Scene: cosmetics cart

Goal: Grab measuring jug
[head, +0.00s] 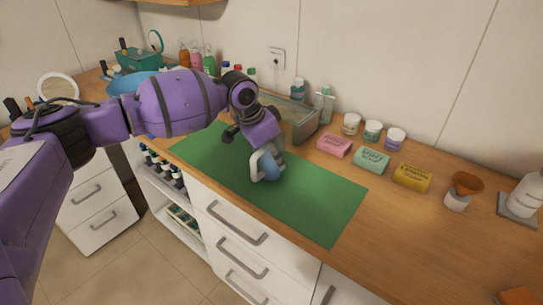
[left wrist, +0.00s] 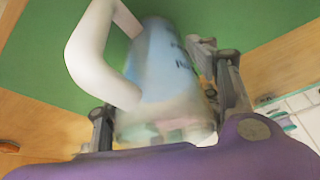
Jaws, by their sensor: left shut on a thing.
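The measuring jug (head: 270,168) is a small clear vessel with a bluish body and a thick white handle. In the head view it is at the middle of the green mat (head: 320,205); whether it touches the mat or hangs just above it, I cannot tell. My left gripper (head: 267,148) reaches down over it and is shut on it. In the left wrist view the jug (left wrist: 165,85) lies between the two fingers of my left gripper (left wrist: 165,100), with its handle to the left. My right gripper is not in view.
Behind the mat stands a glass-like tray (head: 303,124). A white dispenser (head: 524,198) is at far right. The mat's right part is clear.

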